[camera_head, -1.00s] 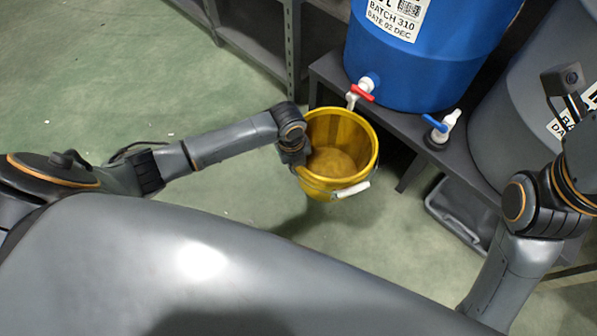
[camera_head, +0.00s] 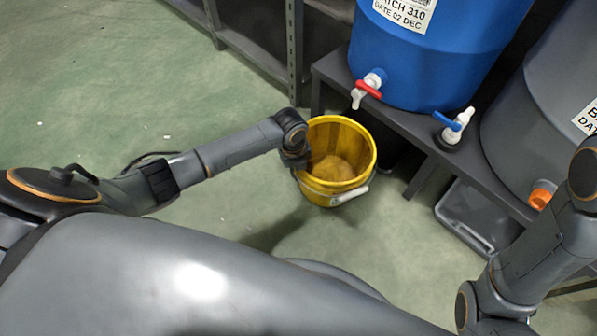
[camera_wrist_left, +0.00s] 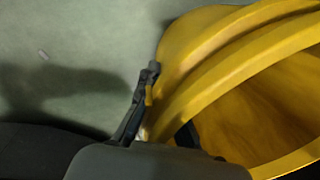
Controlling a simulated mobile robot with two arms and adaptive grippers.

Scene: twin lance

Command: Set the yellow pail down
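The yellow pail (camera_head: 326,190) is upright in the middle of the head view, in front of the rack. Its inner bottom looks brownish, and its pale handle grip hangs at the front right. My left gripper (camera_head: 303,168) is at the pail's left rim. In the left wrist view, the gripper (camera_wrist_left: 165,122) has one finger outside the yellow wall (camera_wrist_left: 195,60) and a dark part showing inside, so it is shut on the rim. I cannot tell clearly whether the pail's base touches the floor. My right gripper is out of view; only my right arm shows at the right.
A blue barrel (camera_head: 425,60) with a red-handled tap (camera_head: 367,89) stands on a dark rack (camera_head: 400,118) behind the pail. A grey barrel (camera_head: 530,110) and a grey tray (camera_head: 470,222) are to the right. Green floor (camera_head: 120,90) is clear at left.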

